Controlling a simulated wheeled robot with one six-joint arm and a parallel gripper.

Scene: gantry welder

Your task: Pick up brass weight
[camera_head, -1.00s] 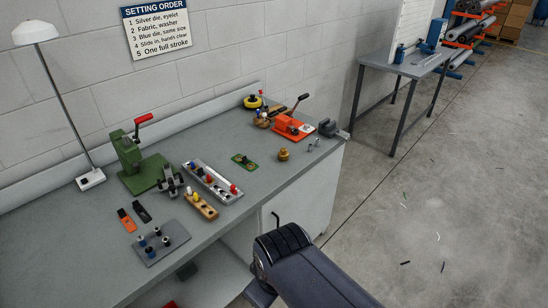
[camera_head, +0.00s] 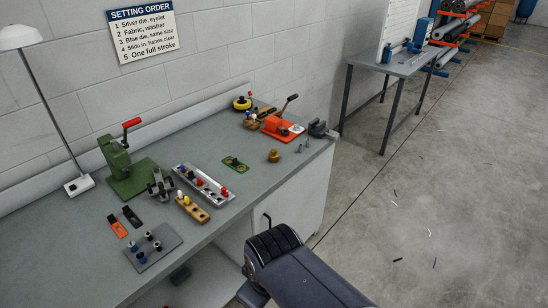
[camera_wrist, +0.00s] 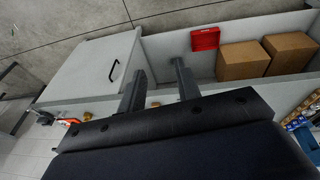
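The brass weight (camera_head: 273,156) is a small, gold, knobbed piece standing upright on the grey workbench (camera_head: 230,190), toward its right end. It is in front of the orange press and right of a small green board. In the wrist view, a small brass piece (camera_wrist: 87,116) at the bench edge looks like the same weight. My gripper (camera_wrist: 159,70) is open and empty, its two dark fingers apart. It faces the front of the bench, and the weight is outside the fingers, to the left. My arm hides the fingers in the head view.
The orange press (camera_head: 283,127) and a dark vise (camera_head: 318,128) stand behind the weight, with small metal pieces to its right. A green press (camera_head: 128,168) and die racks (camera_head: 204,184) are farther left. Below the bench are a handled cabinet (camera_wrist: 90,65), boxes (camera_wrist: 242,60) and a red bin (camera_wrist: 205,39).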

